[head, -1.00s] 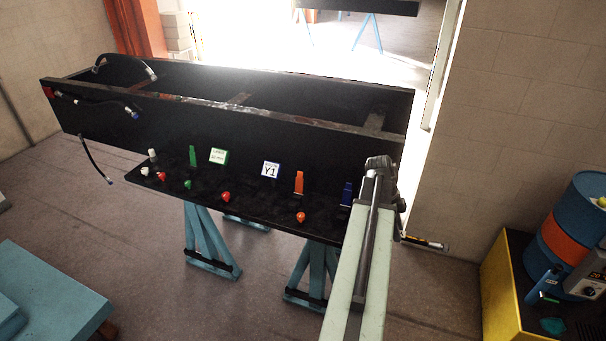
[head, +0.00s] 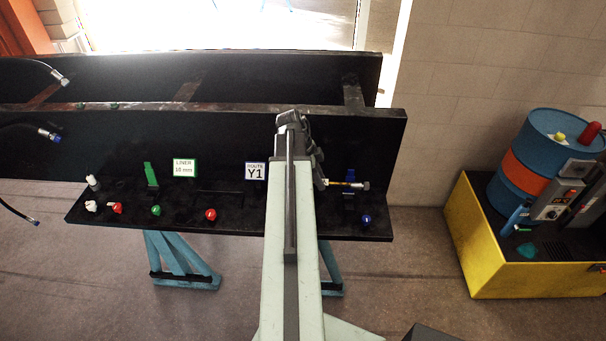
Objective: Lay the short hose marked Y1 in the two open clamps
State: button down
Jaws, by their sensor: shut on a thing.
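My gripper (head: 318,174) is in the head view, just beyond the end of my pale green arm and mostly hidden by it. It is shut on a short hose (head: 341,184); only its right end, with a yellowish band and a metal fitting, shows. The rest is hidden behind my arm. The hose end lies in front of a blue upright clamp (head: 349,175) in the picture; I cannot tell if they touch. A green upright clamp (head: 151,174) stands further left. The sign marked Route Y1 (head: 255,172) is left of my arm. The orange clamp is hidden now.
The dark shelf (head: 240,226) carries red, green, white and blue knobs (head: 366,219) and a liner sign (head: 184,167). Other hoses (head: 48,134) hang at the left. A blue drum (head: 530,150) stands on a yellow-sided base (head: 470,240) at the right. Floor between is clear.

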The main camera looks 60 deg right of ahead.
jog(key=shift+w, duration=0.1)
jog(key=shift+f+b, duration=0.85)
jog(key=shift+b, duration=0.05)
notch_tip(320, 180, down, 4)
jog(key=b, duration=0.4)
jog(key=shift+s+f+b, duration=0.2)
jog(key=shift+f+b, duration=1.55)
dwell(0.5)
jog(key=c, duration=1.1)
grip_release()
jog(key=shift+r, duration=0.1)
jog(key=shift+o, duration=0.2)
